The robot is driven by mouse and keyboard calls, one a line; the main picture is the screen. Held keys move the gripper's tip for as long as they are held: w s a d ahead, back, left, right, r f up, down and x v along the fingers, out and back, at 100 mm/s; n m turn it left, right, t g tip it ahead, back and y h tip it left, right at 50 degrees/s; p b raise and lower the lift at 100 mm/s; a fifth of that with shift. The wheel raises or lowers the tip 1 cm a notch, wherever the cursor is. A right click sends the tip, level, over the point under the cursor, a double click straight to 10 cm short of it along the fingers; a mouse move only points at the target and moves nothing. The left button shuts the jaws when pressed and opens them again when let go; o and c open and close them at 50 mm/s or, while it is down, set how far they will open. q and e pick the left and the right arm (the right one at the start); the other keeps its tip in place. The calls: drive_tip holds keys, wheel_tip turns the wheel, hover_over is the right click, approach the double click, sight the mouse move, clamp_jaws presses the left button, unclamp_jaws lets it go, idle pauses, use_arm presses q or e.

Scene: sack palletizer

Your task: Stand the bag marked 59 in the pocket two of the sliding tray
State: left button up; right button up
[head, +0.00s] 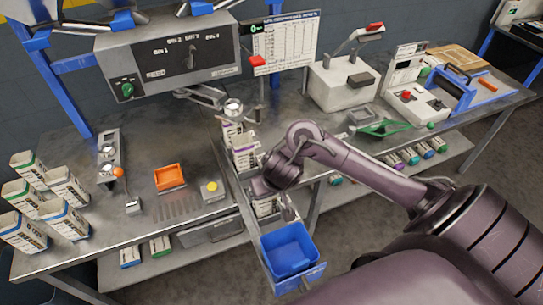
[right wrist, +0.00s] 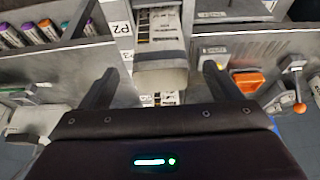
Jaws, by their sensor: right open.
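The sliding tray (head: 249,222) runs out from the bench toward me. White bags with purple marks (head: 244,156) stand in its far part, and part of another white bag (head: 265,207) shows beneath my right gripper (head: 274,200). I cannot read 59 on any bag. In the right wrist view, my right gripper (right wrist: 160,72) is open, with its fingers apart on either side of a pale bag end (right wrist: 160,80); contact is unclear. A P2 label (right wrist: 125,28) shows on the tray edge beside it. My left gripper is not in view.
A blue bin (head: 289,246) sits at the tray's near end. Several white bags (head: 66,215) stand at the bench's left. An orange tray (head: 170,177) and a yellow button (head: 212,187) lie left of the sliding tray. A feed machine (head: 170,57) overhangs the bench.

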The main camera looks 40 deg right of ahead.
use_arm(q)
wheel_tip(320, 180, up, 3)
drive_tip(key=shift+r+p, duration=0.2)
drive_tip(key=shift+p, duration=0.9)
use_arm(e)
drive_tip(key=v, duration=0.4)
drive_tip(key=shift+r, duration=0.1)
